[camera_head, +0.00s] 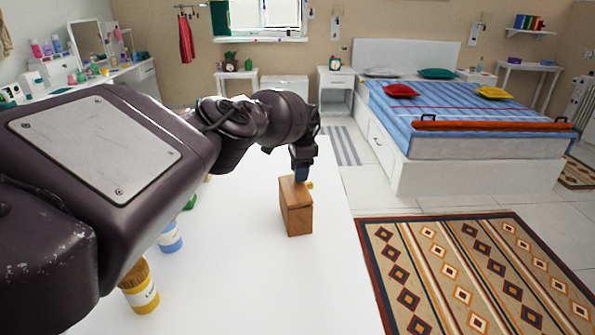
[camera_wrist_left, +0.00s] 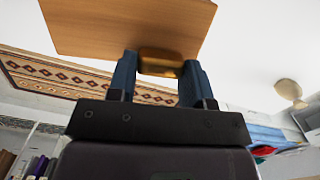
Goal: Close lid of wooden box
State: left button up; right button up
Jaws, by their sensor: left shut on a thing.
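The wooden box (camera_head: 298,221) stands on the white table near its right edge. Its lid (camera_head: 291,191) lies on or close to the body, with a thin dark line between them; I cannot tell if it is fully down. My left gripper (camera_head: 302,177) is at the far right edge of the box. In the left wrist view a wooden panel (camera_wrist_left: 125,25) of the box fills the top, and my left gripper's blue fingers (camera_wrist_left: 160,75) are on either side of a gold fitting (camera_wrist_left: 160,58) at its edge, shut on it. My right gripper is not in view.
The table is clear in front of the box. A patterned rug (camera_head: 470,270) and a bed (camera_head: 460,120) lie beyond.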

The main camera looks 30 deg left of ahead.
pick_arm(q)
jog(key=shift+w+d+f+g+y+b, duration=0.15)
jog(key=shift+d+f+g+y+b, duration=0.1)
jog(key=shift+f+g+y+b, duration=0.2)
dwell(0.3)
jog(key=o, duration=1.3)
jog(key=shift+r, duration=0.1)
jog(key=r, duration=0.3)
jog(key=w+d+r, duration=0.1)
jog(key=r, duration=0.6)
jog(key=shift+w+d+r, duration=0.15)
jog(key=shift+r, duration=0.1)
